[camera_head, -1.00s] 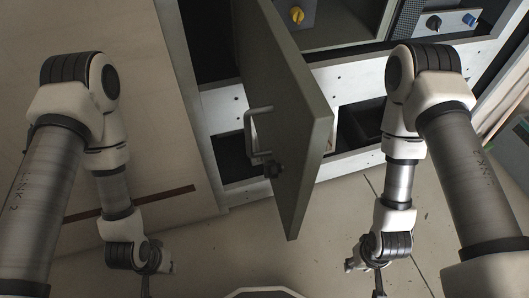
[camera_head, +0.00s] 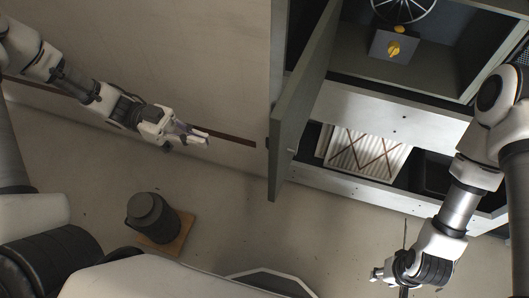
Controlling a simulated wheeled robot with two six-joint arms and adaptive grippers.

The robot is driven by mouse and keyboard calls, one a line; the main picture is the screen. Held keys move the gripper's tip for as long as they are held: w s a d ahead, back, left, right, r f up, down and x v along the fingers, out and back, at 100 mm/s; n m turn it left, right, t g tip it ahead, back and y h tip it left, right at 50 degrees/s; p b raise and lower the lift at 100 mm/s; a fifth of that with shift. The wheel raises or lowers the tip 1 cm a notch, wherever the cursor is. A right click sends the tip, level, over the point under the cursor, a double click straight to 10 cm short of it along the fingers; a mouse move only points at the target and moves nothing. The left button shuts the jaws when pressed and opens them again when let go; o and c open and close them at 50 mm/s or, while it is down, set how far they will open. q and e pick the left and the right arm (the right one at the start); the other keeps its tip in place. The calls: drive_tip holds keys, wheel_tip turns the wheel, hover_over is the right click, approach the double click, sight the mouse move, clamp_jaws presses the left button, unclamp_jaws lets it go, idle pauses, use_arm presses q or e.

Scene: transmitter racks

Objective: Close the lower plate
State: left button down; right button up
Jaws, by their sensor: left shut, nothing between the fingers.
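The grey-green plate (camera_head: 298,105) is a hinged door panel on the front of the rack. It stands open, seen nearly edge-on, jutting out from the cabinet. Its handle, on the left face, is hidden from here. My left gripper (camera_head: 203,136) is shut and empty, to the left of the plate, with a gap between them and its fingers pointing right. My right gripper (camera_head: 377,273) is low at the right, in front of the rack and apart from the plate. Its fingers are too small and foreshortened to tell whether they are open.
The open compartment (camera_head: 435,75) holds a box with a yellow knob (camera_head: 393,49) and a spoked wheel (camera_head: 404,8). Below it, a ribbed white panel (camera_head: 366,155) shows in a lower opening. Floor before the plate is clear.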

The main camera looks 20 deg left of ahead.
use_arm(q)
drive_tip(key=s+d, duration=0.1)
drive_tip(key=d, duration=1.2)
drive_tip(key=shift+d+f, duration=0.25)
drive_tip(key=shift+d, duration=0.1)
drive_tip(key=shift+d, duration=0.1)
